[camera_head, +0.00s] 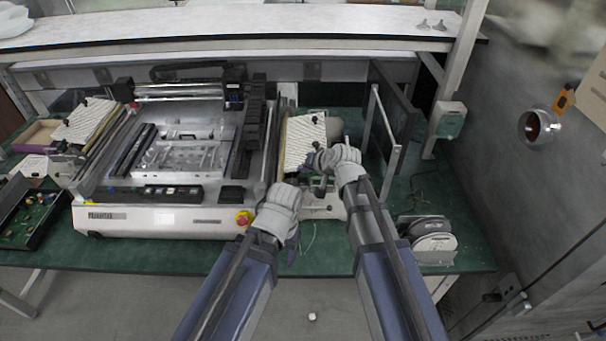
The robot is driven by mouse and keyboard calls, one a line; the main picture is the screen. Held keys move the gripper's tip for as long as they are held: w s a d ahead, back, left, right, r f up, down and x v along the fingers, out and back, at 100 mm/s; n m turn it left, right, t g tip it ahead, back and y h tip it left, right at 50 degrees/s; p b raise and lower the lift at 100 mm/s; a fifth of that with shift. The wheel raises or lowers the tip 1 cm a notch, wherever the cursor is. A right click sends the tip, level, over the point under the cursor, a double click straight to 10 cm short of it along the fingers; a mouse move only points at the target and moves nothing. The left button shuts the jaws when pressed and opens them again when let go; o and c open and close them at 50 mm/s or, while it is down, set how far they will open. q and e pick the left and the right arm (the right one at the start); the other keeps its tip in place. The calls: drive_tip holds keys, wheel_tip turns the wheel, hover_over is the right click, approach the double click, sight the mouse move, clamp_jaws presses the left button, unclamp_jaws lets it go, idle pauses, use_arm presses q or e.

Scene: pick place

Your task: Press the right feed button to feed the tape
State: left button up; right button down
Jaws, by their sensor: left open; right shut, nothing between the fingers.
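The silver pick-and-place machine (150,217) stands on the green table. At its right side is a feeder (305,140) with white ribbed strips. I cannot make out a separate right feed button; the front of this feeder is partly hidden by my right gripper. My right gripper (316,161) is shut and empty, over the feeder's front end and pointing left; I cannot tell whether it touches. My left gripper (291,245) is open and empty, lower, near the table's front edge, just right of the machine's front corner.
A red and yellow knob (243,217) is on the machine's front, left of my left gripper. A dark upright panel (393,110) stands right of the feeder. Reels (433,240) sit at the table's right front. A black parts tray (35,218) is at far left.

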drive_tip(key=shift+f, duration=0.15)
idle(0.4)
drive_tip(key=shift+f+b, duration=0.25)
drive_tip(key=shift+b, duration=0.2)
drive_tip(key=shift+f, duration=0.2)
drive_tip(key=shift+r, duration=0.2)
drive_tip(key=shift+r+p, duration=0.45)
drive_tip(key=shift+p, duration=0.05)
drive_tip(key=shift+r, duration=0.1)
wheel_tip(320, 180, up, 6)
drive_tip(key=p, duration=0.6)
idle(0.4)
